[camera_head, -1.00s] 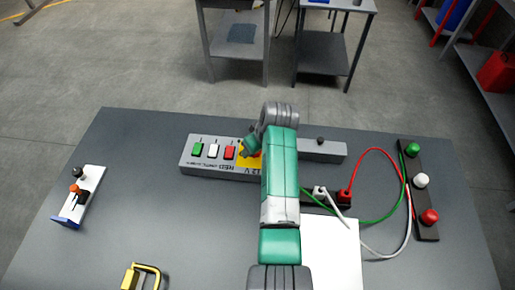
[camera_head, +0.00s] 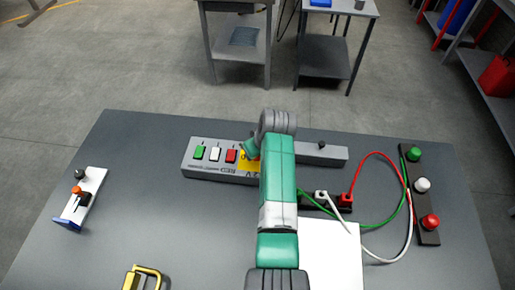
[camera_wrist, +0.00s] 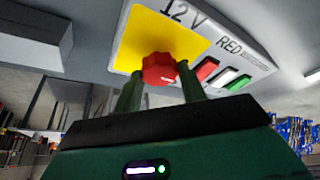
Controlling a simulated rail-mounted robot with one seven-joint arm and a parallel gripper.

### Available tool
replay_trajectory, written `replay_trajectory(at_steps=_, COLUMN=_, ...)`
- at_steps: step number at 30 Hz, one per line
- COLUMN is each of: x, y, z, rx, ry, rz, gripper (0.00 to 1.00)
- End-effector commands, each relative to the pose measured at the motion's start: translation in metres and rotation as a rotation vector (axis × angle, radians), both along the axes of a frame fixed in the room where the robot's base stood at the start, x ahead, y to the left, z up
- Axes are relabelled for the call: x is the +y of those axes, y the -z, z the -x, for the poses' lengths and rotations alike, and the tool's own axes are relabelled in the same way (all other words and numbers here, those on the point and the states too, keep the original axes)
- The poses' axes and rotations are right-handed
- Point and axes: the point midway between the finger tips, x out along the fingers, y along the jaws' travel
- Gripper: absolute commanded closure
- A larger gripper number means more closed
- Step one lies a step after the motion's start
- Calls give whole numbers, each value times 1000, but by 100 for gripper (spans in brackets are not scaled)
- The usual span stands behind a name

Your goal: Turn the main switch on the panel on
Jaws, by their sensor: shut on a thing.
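The panel (camera_head: 205,168) is a long grey box lying across the back half of the table. It carries green, white and red rocker switches and a yellow square (camera_wrist: 140,32). In the wrist view the main switch (camera_wrist: 159,68) is a red knob with a pale mark, on the yellow square beside the "12 V" lettering. My gripper (camera_wrist: 160,80) has its two green fingers on either side of the knob and is shut on it. In the head view my arm hides the knob and most of the yellow square.
A board with green, white and red lamps (camera_head: 427,190) stands at the right, with cables to a dark socket block (camera_head: 340,202). A white sheet (camera_head: 330,255) lies in front. A lever block (camera_head: 83,195) is at left, a yellow-handled item (camera_head: 143,277) at the front edge.

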Motion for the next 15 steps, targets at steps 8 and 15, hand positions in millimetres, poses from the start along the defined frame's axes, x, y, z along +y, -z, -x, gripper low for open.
replay_trajectory(at_steps=8, x=2, y=-4, z=1, rx=1, ry=213, rz=0, gripper=82)
replay_trajectory(at_steps=15, x=4, y=-2, z=1, rx=0, ry=442, rz=0, gripper=82)
